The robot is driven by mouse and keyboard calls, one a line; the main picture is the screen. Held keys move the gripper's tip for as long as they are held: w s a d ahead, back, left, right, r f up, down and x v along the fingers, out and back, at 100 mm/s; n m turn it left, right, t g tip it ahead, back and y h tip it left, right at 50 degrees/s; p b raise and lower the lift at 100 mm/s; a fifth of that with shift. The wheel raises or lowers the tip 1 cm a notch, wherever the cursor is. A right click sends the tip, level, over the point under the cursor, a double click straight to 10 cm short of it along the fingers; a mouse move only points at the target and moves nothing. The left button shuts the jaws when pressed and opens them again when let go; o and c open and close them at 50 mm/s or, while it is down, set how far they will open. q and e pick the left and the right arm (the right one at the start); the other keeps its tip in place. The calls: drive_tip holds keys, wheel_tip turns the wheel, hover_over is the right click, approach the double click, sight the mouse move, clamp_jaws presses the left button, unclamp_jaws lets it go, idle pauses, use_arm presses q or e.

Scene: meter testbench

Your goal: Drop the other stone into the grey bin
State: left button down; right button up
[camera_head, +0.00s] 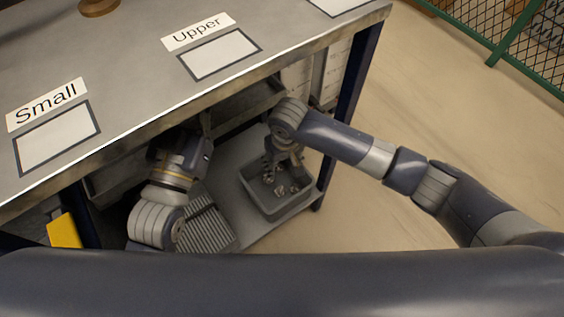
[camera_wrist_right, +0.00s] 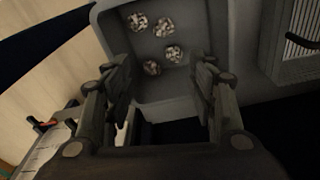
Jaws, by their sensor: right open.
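The grey bin (camera_head: 290,209) stands on the lower shelf under the table, and its inside fills the upper middle of the right wrist view (camera_wrist_right: 196,22). Several speckled grey-white stones (camera_head: 280,190) lie in it, spread over its floor; they also show in the wrist view (camera_wrist_right: 173,53). My right gripper (camera_head: 278,164) points down over the bin; in the wrist view its fingers (camera_wrist_right: 162,88) are apart with nothing held between them. My left arm reaches under the table edge left of the bin, and its fingers are hidden or too dark to make out.
The tabletop (camera_head: 130,60) overhangs the shelf, with "Small" (camera_head: 47,103) and "Upper" (camera_head: 198,32) labels. A ribbed grey item (camera_head: 205,225) lies left of the bin. A dark table leg (camera_head: 357,75) stands behind my right arm. The floor (camera_head: 440,110) to the right is clear.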

wheel_tip(320, 180, up, 12)
drive_tip(key=s, duration=0.1)
drive_tip(key=shift+d+f, duration=0.25)
drive_tip(key=shift+d, duration=0.05)
drive_tip(key=shift+s, duration=0.15)
